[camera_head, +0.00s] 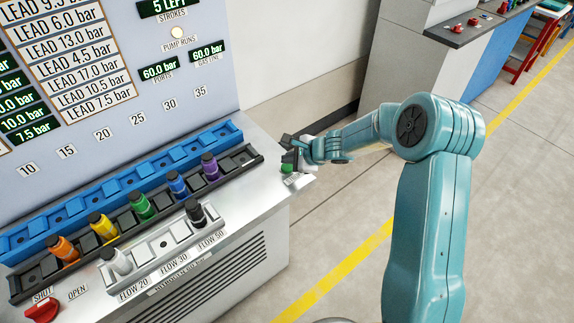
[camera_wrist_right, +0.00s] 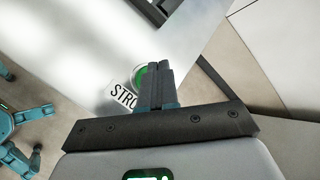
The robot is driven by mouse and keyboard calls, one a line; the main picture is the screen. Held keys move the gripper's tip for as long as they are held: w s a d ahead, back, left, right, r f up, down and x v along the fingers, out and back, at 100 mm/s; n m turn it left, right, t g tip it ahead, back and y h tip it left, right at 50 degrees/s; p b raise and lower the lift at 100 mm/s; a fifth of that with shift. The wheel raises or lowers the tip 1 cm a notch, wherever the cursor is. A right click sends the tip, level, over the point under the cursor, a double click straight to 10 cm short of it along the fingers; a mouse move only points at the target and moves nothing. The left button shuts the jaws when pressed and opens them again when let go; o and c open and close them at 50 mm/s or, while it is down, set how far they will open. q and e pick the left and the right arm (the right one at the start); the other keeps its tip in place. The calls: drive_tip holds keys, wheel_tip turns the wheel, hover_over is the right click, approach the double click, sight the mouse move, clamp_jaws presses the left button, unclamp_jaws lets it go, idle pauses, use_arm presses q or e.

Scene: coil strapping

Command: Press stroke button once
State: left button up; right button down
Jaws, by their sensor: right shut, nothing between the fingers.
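The green stroke button (camera_head: 288,159) is at the right end of the grey console top, beside a small white label (camera_head: 298,180). In the right wrist view the green button (camera_wrist_right: 141,74) is partly hidden behind my fingers, next to the label (camera_wrist_right: 122,96) reading "STRO". My right gripper (camera_head: 296,154) is at the button in the head view. In the wrist view my right gripper (camera_wrist_right: 159,72) is shut and empty, its fingertips overlapping the button's right side. I cannot tell whether they touch it. My left gripper is not in view.
The console's upright panel (camera_head: 170,110) shows pressure readouts and a strokes display (camera_head: 165,6) reading "5 LEFT". A red knob (camera_head: 41,311) sits front left. Open floor lies right.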

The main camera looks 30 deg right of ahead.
sight(290, 169)
wheel_tip(290, 169, up, 5)
drive_tip(key=p, duration=0.4)
drive_tip(key=shift+r, duration=0.1)
idle(0.3)
idle(0.6)
